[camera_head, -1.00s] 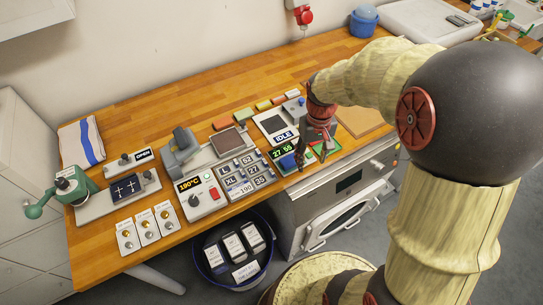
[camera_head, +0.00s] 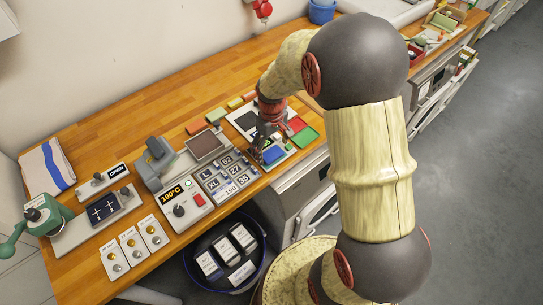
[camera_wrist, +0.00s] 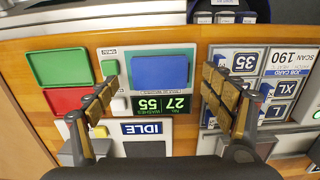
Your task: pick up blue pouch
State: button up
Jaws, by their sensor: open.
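The blue pouch (camera_wrist: 160,72) is a flat blue rectangle lying on a light panel, just beyond a green display reading 27 and 55 in the wrist view. In the head view the blue pouch (camera_head: 273,154) shows beside my gripper, near the bench's front edge. My gripper (camera_wrist: 160,92) is open and empty. Its two fingers stand apart to the left and right of the pouch in the wrist view, and I see no contact. In the head view my gripper (camera_head: 262,143) is over the panel and partly hides the display.
A green pad (camera_head: 306,137) and a red pad (camera_head: 297,125) lie right of the pouch. A grid of number tiles (camera_head: 225,174) and a control box (camera_head: 186,205) are to the left. A dark blue tub (camera_head: 258,272) stands below the bench.

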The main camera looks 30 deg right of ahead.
jog(key=shift+f, duration=0.95)
jog(key=shift+c, duration=0.5)
jog(key=c, duration=1.1)
jog(key=shift+c, duration=0.7)
jog(key=shift+r, duration=0.1)
jog(key=shift+r, duration=0.75)
jog(key=s+r+p, duration=0.3)
jog(key=s+r, duration=0.8)
jog(key=s, duration=0.3)
jog(key=shift+r, duration=0.25)
